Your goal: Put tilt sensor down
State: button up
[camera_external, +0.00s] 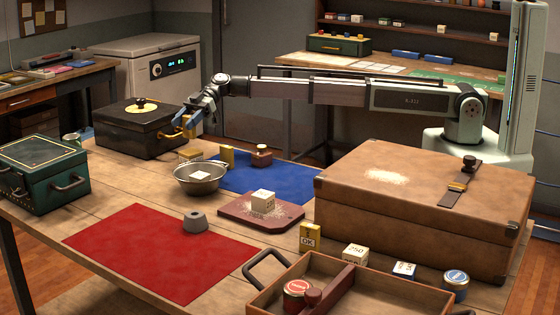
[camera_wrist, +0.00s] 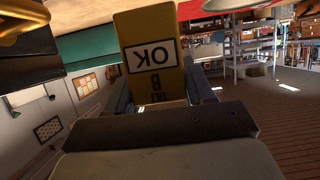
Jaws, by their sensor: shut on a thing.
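The block shows only in part between my fingers in the external view (camera_external: 189,129). The blue mat (camera_external: 270,177) and the red mat (camera_external: 150,255) lie on the table to the right of and below my gripper.
The black case (camera_external: 140,138) is close to my gripper. A metal bowl (camera_external: 200,184), another yellow block (camera_external: 227,156) and a small jar (camera_external: 262,155) stand nearby. A green box (camera_external: 42,175) is at left, a large brown case (camera_external: 420,210) at right. Much of the red mat is clear.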

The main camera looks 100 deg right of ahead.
jog(key=shift+f, duration=2.25)
jog(key=shift+f, duration=0.1)
jog(key=o, duration=1.1)
jog(key=shift+c, duration=0.2)
jog(key=shift+s+d+r, duration=0.15)
jog(key=shift+r, duration=0.05)
jog(key=v, duration=1.1)
jog(key=shift+s+d, duration=0.25)
